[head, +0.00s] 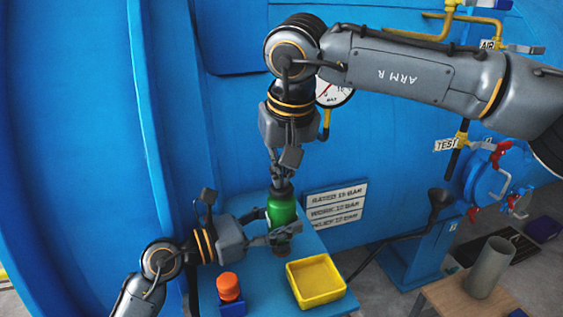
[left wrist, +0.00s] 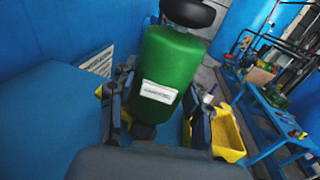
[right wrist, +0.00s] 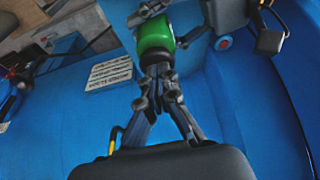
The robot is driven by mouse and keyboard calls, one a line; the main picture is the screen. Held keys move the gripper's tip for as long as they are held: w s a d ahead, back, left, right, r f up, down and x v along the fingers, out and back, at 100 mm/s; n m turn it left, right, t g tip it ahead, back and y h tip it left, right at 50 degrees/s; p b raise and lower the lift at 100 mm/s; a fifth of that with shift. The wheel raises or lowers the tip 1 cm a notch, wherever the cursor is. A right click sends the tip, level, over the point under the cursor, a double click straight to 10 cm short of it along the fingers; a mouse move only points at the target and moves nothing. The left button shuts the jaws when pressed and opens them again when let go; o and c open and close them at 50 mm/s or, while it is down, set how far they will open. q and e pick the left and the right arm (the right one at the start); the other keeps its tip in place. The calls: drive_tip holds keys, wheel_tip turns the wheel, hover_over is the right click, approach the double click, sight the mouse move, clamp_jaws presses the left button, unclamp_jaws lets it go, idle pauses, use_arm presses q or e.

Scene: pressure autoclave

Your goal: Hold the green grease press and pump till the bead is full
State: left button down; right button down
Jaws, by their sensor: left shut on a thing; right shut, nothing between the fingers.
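The green grease press (head: 282,210) stands upright over the blue shelf, a green cylinder with a black cap and a white label. In the left wrist view the press (left wrist: 166,75) sits between my left fingers. My left gripper (head: 280,236) is shut on its lower body from the left. My right gripper (head: 281,184) is shut and empty, pointing down at the black cap from above. In the right wrist view its closed fingertips (right wrist: 156,68) are at the cap of the press (right wrist: 155,38); whether they touch it I cannot tell. No bead can be made out.
A yellow tray (head: 317,282) stands right of the press on the blue shelf (head: 262,268). An orange-topped item in a blue block (head: 229,290) stands left. A white sign (head: 336,205) and a gauge (head: 334,92) are behind. A grey cylinder (head: 489,268) stands at right.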

drive_tip(key=shift+f, duration=0.2)
drive_tip(key=w+a+v, duration=0.1)
drive_tip(key=v, duration=1.3)
drive_tip(key=shift+d+r, duration=0.3)
drive_tip(key=shift+w, duration=0.15)
idle(0.6)
drive_tip(key=shift+d+r, duration=0.15)
drive_tip(key=shift+r, duration=0.4)
drive_tip(key=shift+d+r, duration=0.2)
drive_tip(key=shift+r, duration=0.4)
drive_tip(key=x, duration=0.8)
drive_tip(key=s+x, duration=0.1)
drive_tip(key=x, duration=0.3)
drive_tip(key=shift+f, duration=1.1)
